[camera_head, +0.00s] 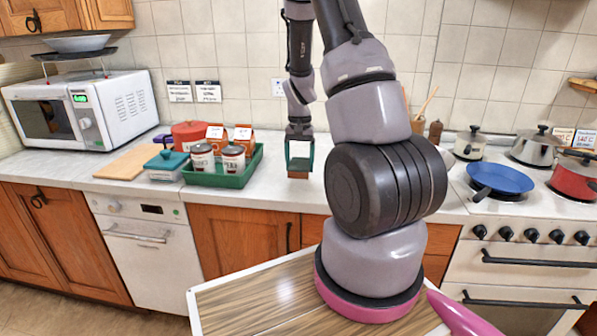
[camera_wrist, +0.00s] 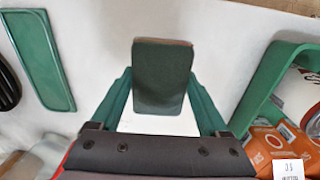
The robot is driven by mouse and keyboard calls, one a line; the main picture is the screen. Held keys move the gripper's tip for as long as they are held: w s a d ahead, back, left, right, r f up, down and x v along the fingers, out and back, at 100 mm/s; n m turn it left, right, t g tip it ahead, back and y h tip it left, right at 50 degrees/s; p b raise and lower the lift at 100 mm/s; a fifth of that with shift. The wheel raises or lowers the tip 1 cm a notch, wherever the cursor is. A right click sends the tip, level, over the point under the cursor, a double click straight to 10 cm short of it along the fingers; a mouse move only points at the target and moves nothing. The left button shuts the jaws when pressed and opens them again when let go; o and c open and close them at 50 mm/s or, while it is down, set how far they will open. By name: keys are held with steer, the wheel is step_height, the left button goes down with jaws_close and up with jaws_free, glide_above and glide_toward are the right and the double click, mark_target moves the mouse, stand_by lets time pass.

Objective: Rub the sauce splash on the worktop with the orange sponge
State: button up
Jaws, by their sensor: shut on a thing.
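My gripper (camera_head: 299,160) hangs over the worktop (camera_head: 265,185), right of the green tray. Its green fingers are shut on the sides of the sponge (camera_head: 298,175), which shows as a small orange-brown block at the fingertips. In the wrist view the sponge (camera_wrist: 162,80) shows a dark green face with a thin brown edge at the top. It looks held above the pale worktop (camera_wrist: 215,35), though the exact gap cannot be told. I see no sauce splash in either view; the sponge and my arm hide part of the worktop.
A green tray (camera_head: 226,181) with cans and orange boxes stands close left; its wall is at right in the wrist view (camera_wrist: 262,85). A flat green object (camera_wrist: 42,60) lies opposite. The hob with a blue pan (camera_head: 500,179) is right. Bare worktop lies around the sponge.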

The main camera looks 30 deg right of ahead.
steer(key=shift+r, duration=1.65)
